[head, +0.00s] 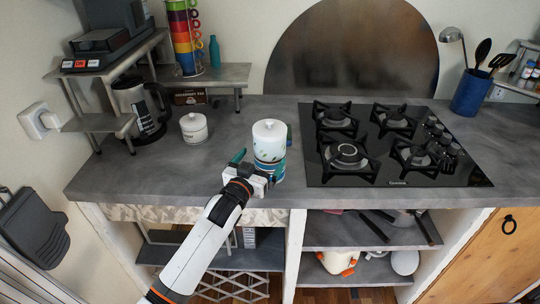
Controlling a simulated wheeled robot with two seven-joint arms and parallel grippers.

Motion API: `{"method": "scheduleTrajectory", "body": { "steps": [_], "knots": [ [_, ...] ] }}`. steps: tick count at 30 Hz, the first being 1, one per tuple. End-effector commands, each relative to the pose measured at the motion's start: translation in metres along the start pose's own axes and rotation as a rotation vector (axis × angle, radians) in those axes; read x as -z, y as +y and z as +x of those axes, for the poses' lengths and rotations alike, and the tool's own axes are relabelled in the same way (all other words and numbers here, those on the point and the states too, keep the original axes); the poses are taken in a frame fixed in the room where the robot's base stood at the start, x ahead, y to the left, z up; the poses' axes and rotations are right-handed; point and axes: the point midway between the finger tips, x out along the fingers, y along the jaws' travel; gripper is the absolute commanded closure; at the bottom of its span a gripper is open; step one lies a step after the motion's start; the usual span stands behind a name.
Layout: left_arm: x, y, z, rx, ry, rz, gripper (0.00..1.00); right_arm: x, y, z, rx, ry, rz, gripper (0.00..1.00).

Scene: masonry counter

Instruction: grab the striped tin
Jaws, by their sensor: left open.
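The striped tin (269,142) stands upright on the grey counter (230,125), left of the hob. It has a white lid with a small knob and blue and teal bands or marks on a white body. My left gripper (264,145) is open at the tin, coming from the front. One dark green finger shows on the tin's left side, and part of the other shows at its right edge. My right gripper is not in view.
A black gas hob (385,145) lies close on the right. A small white lidded pot (194,128) and a glass-and-black jug (140,108) stand to the left. A shelf (205,77) with stacked coloured cups (184,38) is behind. A blue utensil pot (471,92) stands far right.

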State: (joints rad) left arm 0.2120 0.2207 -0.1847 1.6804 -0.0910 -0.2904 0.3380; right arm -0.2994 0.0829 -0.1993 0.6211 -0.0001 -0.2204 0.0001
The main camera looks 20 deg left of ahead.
Motion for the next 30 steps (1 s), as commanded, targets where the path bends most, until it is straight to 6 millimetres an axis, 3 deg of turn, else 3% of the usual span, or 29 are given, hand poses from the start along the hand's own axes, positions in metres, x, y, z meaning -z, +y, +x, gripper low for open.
{"method": "scheduleTrajectory", "body": {
  "steps": [12,21,30],
  "knots": [
    [0.004,-0.007,0.048,0.001,0.000,-0.002,0.00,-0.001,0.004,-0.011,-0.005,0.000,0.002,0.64],
    [0.005,-0.007,0.051,0.001,0.000,-0.001,0.00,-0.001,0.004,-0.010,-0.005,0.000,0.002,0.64],
    [0.005,-0.007,0.051,0.000,0.001,-0.001,0.48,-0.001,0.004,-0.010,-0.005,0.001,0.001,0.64]
  ]
}}
